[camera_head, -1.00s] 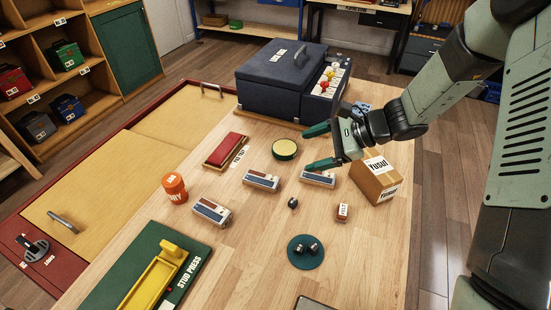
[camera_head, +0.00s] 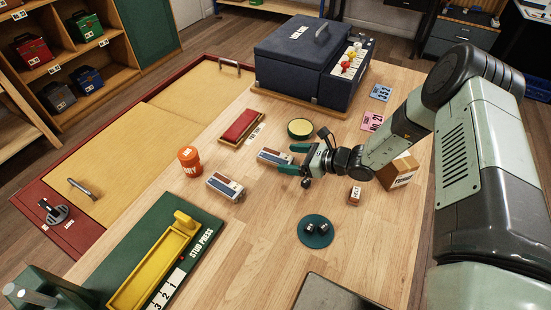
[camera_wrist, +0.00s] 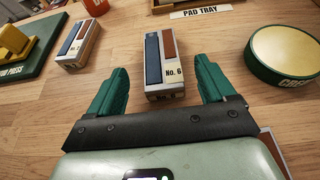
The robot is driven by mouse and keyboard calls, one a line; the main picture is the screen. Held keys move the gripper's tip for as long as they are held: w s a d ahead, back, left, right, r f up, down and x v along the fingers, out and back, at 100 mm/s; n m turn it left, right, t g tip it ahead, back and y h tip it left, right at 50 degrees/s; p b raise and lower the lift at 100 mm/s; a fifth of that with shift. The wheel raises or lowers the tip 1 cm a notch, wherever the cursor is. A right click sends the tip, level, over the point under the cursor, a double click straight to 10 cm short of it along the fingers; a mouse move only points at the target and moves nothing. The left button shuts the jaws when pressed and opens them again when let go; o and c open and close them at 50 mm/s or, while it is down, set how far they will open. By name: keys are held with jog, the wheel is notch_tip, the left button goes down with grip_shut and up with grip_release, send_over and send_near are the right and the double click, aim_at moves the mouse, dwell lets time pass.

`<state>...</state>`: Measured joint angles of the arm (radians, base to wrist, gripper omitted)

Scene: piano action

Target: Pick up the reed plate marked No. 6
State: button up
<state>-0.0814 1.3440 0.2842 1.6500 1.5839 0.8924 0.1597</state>
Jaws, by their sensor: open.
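The reed plate marked No. 6 (camera_wrist: 163,68) is a box-like block with a blue and a brown stripe on top and its label on the near end. It lies flat on the wooden table. In the head view it is the striped block (camera_head: 272,158) in front of my fingers. My gripper (camera_head: 287,158) is open, low over the table. In the wrist view, its two green fingers (camera_wrist: 160,88) stand either side of the plate's near end, with visible gaps. Another striped block (camera_wrist: 78,45) lies to the left, also in the head view (camera_head: 225,187).
A green round tin (camera_wrist: 287,55) stands close right of my gripper in the wrist view. An orange pot (camera_head: 190,160), red pad in a tray (camera_head: 239,125) and green stud press (camera_head: 190,235) stand around. A cardboard box (camera_head: 399,172) is behind my wrist.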

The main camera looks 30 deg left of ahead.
aim_at(281, 158)
jog(key=shift+x, duration=2.4)
jog(key=shift+f, duration=0.1)
